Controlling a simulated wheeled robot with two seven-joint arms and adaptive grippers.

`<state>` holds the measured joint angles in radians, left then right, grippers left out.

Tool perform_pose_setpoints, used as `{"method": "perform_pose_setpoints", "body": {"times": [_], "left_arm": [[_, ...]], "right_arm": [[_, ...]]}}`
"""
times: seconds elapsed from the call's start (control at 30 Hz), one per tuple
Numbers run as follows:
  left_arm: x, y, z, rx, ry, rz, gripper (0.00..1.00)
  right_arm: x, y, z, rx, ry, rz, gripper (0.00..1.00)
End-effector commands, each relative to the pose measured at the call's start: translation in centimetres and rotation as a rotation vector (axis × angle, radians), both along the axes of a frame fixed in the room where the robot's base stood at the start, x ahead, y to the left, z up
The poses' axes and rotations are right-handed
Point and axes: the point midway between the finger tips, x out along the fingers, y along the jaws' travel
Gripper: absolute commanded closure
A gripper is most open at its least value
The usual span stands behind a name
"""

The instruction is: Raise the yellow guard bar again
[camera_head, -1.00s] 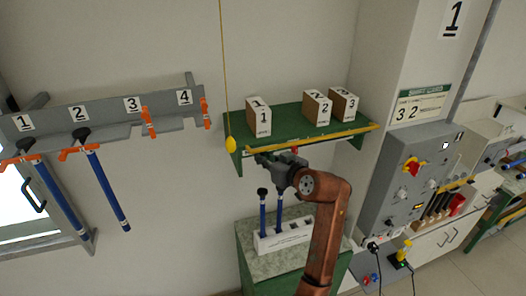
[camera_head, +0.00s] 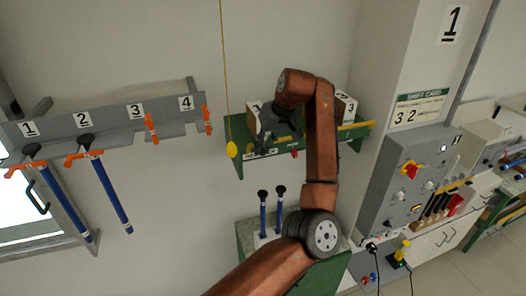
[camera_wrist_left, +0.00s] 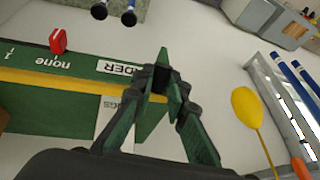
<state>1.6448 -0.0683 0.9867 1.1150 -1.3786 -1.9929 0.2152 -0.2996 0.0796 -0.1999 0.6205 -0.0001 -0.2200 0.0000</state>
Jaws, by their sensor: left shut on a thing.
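The yellow guard bar (camera_head: 352,127) runs along the front edge of the green shelf (camera_head: 236,127); my left arm hides its middle part. In the left wrist view the bar (camera_wrist_left: 45,82) comes in from the left and ends between my fingers. My left gripper (camera_head: 277,143) is over the shelf's front edge, at the bar's left part. In the wrist view my left gripper (camera_wrist_left: 165,88) is shut on the bar. A red piece (camera_head: 294,154) sits on the shelf's front, below the bar; it also shows in the wrist view (camera_wrist_left: 58,40). My right gripper is not in view.
Numbered blocks (camera_head: 346,106) stand on the shelf, partly hidden by my arm. A yellow pull (camera_head: 232,150) hangs on a cord just left of the shelf. Blue rods (camera_head: 262,215) stand below on a cabinet. A numbered rack (camera_head: 110,125) holds rods at left; a grey control box (camera_head: 405,185) is at right.

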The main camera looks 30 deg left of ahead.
Motion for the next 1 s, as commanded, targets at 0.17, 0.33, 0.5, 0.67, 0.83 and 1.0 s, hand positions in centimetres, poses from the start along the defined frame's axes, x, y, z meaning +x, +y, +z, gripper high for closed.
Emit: {"method": "perform_pose_setpoints", "body": {"times": [0.17,0.33,0.5,0.67,0.83,1.0], "left_arm": [[0.4,0.3,0.8,-0.082,0.063,-0.004,1.0],[0.7,0.6,1.0,-0.149,0.12,-0.005,1.0],[0.9,0.9,1.2,-0.201,0.166,-0.005,1.0],[1.0,1.1,1.3,-0.234,0.197,-0.003,1.0],[1.1,1.3,1.3,-0.258,0.218,-0.002,1.0],[1.1,1.3,1.3,-0.266,0.228,0.001,1.0]], "right_arm": [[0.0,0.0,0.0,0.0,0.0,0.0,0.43],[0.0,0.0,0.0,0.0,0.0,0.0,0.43],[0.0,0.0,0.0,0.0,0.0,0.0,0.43],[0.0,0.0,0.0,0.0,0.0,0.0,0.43],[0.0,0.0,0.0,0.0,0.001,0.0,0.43],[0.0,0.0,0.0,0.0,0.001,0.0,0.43]]}}
